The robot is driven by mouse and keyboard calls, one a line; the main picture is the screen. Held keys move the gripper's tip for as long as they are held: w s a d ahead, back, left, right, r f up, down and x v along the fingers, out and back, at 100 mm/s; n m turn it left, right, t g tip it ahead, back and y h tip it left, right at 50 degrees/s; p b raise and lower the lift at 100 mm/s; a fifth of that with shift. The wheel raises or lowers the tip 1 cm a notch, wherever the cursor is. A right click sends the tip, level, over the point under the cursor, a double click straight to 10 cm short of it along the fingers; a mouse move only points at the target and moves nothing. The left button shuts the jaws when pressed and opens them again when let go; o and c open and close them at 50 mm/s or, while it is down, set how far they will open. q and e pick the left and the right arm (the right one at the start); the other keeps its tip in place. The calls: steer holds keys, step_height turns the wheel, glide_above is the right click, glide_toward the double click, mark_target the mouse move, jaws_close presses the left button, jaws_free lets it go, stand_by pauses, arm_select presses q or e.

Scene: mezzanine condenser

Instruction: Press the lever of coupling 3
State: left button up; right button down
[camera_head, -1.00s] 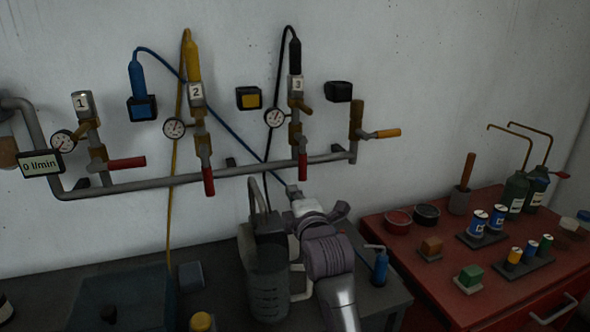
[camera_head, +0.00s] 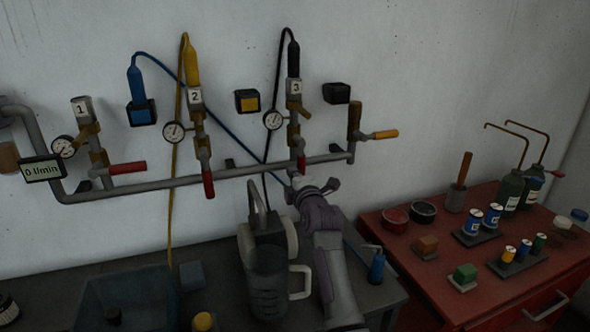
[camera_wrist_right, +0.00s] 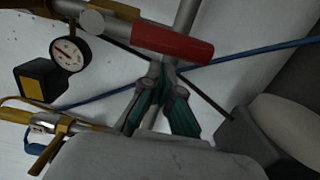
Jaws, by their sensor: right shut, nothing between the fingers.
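Coupling 3 (camera_head: 295,88) is on the wall pipework, marked by a white "3" label, with a black hose plug in its top. A brass-coloured lever (camera_head: 304,110) juts to the right just below the label. A valve with a red handle (camera_head: 301,164) hangs below it. My right gripper (camera_head: 306,184) is below this handle, near the wall, shut and empty. In the right wrist view the gripper's fingers (camera_wrist_right: 160,84) are close together near the red handle (camera_wrist_right: 175,42); contact cannot be told. My left gripper is not in view.
Gauges (camera_head: 273,119) and couplings 1 (camera_head: 81,107) and 2 (camera_head: 195,96) line the pipe. A blue hose runs behind my right gripper. A grey jug (camera_head: 268,285) stands left of my forearm, a blue bottle (camera_head: 376,268) right. A red cabinet (camera_head: 400,250) carries cans and bottles.

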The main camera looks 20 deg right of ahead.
steer(key=shift+w+d, duration=0.1)
steer(key=shift+d, duration=0.15)
